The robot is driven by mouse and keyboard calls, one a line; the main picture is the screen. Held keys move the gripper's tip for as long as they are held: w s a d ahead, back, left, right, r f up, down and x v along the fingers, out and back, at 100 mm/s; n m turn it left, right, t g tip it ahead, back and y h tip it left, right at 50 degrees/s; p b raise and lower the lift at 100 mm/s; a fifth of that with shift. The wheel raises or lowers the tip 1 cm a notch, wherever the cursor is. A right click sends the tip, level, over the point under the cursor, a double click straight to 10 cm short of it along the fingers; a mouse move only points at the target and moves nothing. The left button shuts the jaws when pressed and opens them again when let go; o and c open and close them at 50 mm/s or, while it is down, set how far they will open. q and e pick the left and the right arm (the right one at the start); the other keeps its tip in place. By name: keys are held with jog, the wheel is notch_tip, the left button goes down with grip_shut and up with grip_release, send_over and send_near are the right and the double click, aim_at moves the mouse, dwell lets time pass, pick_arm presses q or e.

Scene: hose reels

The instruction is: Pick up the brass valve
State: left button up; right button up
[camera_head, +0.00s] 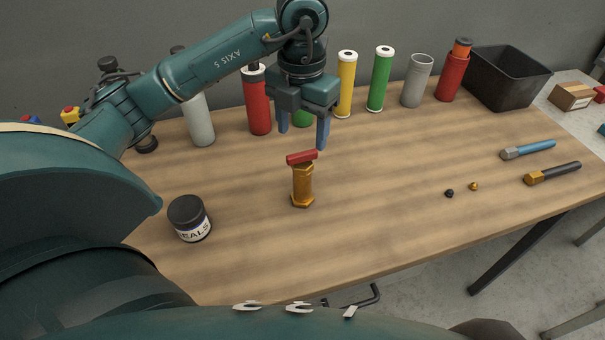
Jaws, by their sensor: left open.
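The brass valve (303,187) stands upright on the wooden table, near the middle of the head view. It has a hexagonal base and a red handle across its top. My left gripper (303,136) hangs above and just behind the valve in the picture, with its two blue fingers pointing down. The fingers are apart with nothing between them, and they do not appear to touch the valve. My right gripper does not show.
A dark jar labelled SEALS (189,219) stands left of the valve. Red (258,105), yellow (346,85) and green (380,80) cylinders line the back. A black bin (508,80) is at the back right. Two tools and small fittings lie right. The table between is clear.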

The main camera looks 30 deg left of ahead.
aim_at(302, 155)
pick_arm(q)
notch_tip(302, 155, down, 6)
jog(key=shift+s+f+p, duration=0.1)
jog(key=shift+p, duration=0.2)
jog(key=shift+f+p, duration=0.65)
jog(key=shift+f, duration=2)
jog(key=shift+w, duration=0.2)
jog(key=c, duration=1.3)
